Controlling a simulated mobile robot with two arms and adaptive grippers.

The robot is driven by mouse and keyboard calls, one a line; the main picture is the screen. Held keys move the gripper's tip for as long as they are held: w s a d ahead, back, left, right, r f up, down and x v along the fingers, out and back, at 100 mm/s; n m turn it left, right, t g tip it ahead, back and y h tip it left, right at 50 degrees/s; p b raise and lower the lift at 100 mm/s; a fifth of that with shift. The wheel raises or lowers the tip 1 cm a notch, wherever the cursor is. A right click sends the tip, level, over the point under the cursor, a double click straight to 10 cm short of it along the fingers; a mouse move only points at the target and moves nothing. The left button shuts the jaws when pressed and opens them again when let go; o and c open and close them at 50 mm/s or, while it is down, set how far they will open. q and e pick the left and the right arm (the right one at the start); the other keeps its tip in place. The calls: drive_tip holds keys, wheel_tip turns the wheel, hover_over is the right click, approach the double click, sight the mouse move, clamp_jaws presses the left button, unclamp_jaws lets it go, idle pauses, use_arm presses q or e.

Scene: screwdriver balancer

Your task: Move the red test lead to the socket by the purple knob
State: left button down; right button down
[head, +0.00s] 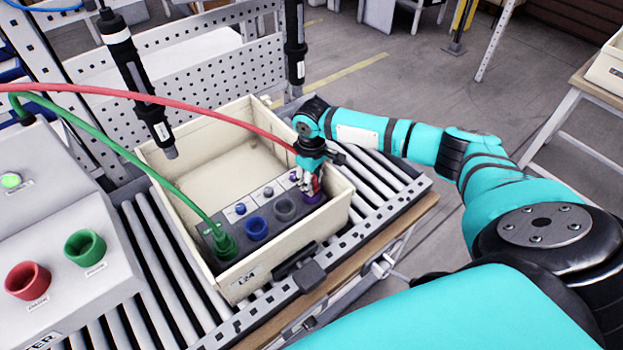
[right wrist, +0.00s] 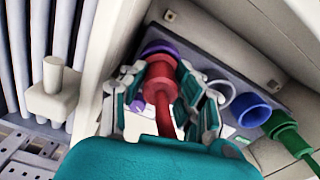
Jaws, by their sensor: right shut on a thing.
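The red test lead (head: 190,101) arcs in from the left edge to my right gripper (head: 311,188). The right gripper is shut on its red plug (right wrist: 160,85), with the fingers on both sides of it. The plug is lined up at the purple socket (head: 314,197), whose rim also shows behind it in the right wrist view (right wrist: 160,48). I cannot tell how deep the plug sits. A small purple knob (right wrist: 137,106) shows beside the plug. The socket panel (head: 244,188) lies inside a cream crate (head: 190,240). My left gripper is out of view.
A green lead's plug (head: 225,245) sits at the panel's left end, beside blue (head: 256,227) and grey (head: 285,209) sockets. The tester box (head: 60,220) at left has red and green sockets. A hanging screwdriver (head: 138,80) is above the crate. The crate stands on rollers.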

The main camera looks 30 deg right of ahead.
drive_tip(key=shift+f, duration=0.2)
drive_tip(key=c, duration=0.9)
unclamp_jaws()
drive_tip(key=shift+r, duration=0.1)
wheel_tip(320, 180, up, 12)
drive_tip(key=shift+f, duration=0.1)
